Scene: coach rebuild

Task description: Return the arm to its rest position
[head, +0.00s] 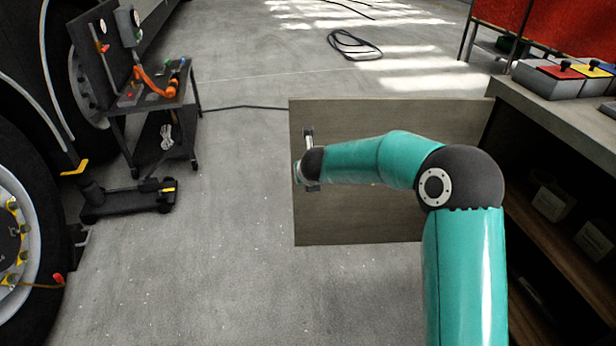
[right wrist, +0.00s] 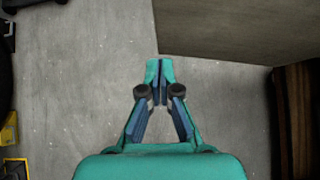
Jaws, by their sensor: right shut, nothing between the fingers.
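My right arm (head: 463,270) rises from the bottom right in the head view and bends left across an open wooden door. Its wrist end (head: 312,165) is beside the door's left edge, near a metal handle (head: 308,136). The gripper itself is mostly hidden there. In the right wrist view my right gripper (right wrist: 161,66) is shut and empty, with its fingertips together over the floor just left of the door panel (right wrist: 220,25). I cannot tell whether it touches the handle. My left gripper is not in view.
The open door (head: 370,225) stands out from a wooden cabinet (head: 545,250) on the right. A bench top with button boxes (head: 560,80) is above it. A dark cart (head: 150,100), a jack (head: 125,195) and large wheels stand left. The floor between (head: 230,220) is clear.

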